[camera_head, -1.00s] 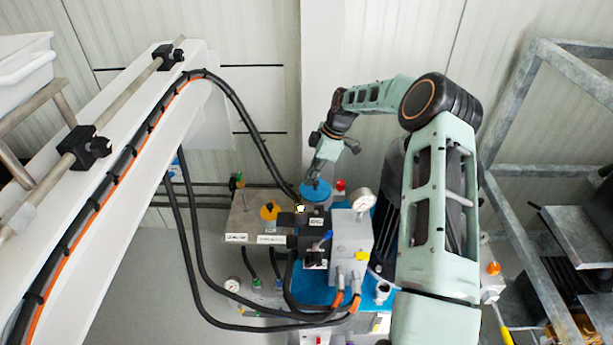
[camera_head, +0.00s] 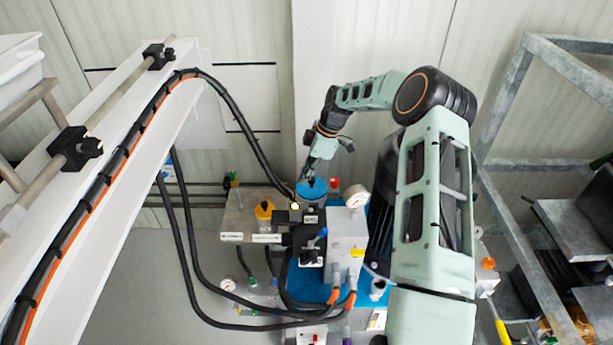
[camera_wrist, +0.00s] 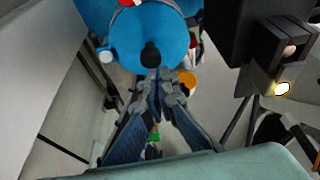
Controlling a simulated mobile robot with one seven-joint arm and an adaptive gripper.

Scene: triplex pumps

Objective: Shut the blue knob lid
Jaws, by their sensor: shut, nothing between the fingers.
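The blue lid (camera_head: 314,189) is a round blue disc at the back of the pump assembly. In the wrist view the blue lid (camera_wrist: 150,25) fills the upper middle, with a dark knob (camera_wrist: 151,54) on its face. My gripper (camera_head: 308,178) is just above the lid in the head view. In the wrist view my gripper (camera_wrist: 158,82) has its fingertips together, close below the knob; I cannot tell if they touch it. Nothing is between the fingers. Whether the lid lies fully flat is unclear.
A pressure gauge (camera_head: 357,193) and a red cap (camera_head: 334,185) stand right of the lid. A black hose (camera_head: 245,125) comes down close by on the left. A metal frame (camera_head: 495,150) stands at the right.

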